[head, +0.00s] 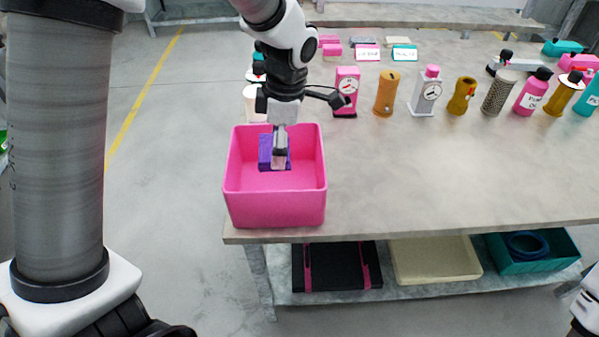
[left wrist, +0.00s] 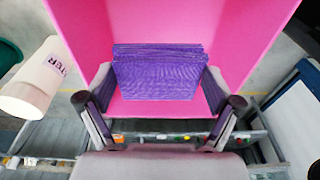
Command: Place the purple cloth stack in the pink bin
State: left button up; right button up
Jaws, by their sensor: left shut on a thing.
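The pink bin (head: 275,208) stands at the front left corner of the table, its open top facing up. My left gripper (head: 280,160) reaches down inside the bin and is shut on the purple cloth stack (head: 265,155). In the left wrist view the purple cloth stack (left wrist: 155,75) sits between the two fingers of my left gripper (left wrist: 160,88), its folded layers showing along the top edge. Pink bin walls (left wrist: 165,22) surround it. I cannot tell whether the stack touches the bin floor. My right gripper is not in view.
The table (head: 450,170) is bare right of the bin. Several bottles and dispensers stand behind, including a pink dispenser (head: 346,92) and an orange bottle (head: 386,93). A white cup (head: 254,104) stands just behind the bin. A lower shelf holds a cream tray (head: 435,262) and a teal bin (head: 532,255).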

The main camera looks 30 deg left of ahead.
pick_arm(q)
jog(key=f, duration=0.1)
jog(key=s+f, duration=0.1)
jog(key=f, duration=0.3)
jog(key=shift+s+f, duration=0.25)
jog(key=f, duration=0.4)
jog(key=shift+w+f, duration=0.15)
jog(key=shift+w, duration=0.2)
jog(key=shift+s, duration=0.1)
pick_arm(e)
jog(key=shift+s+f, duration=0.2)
pick_arm(q)
jog(key=shift+f+b, duration=0.15)
jog(key=shift+b, duration=0.2)
jog(key=o, duration=0.8)
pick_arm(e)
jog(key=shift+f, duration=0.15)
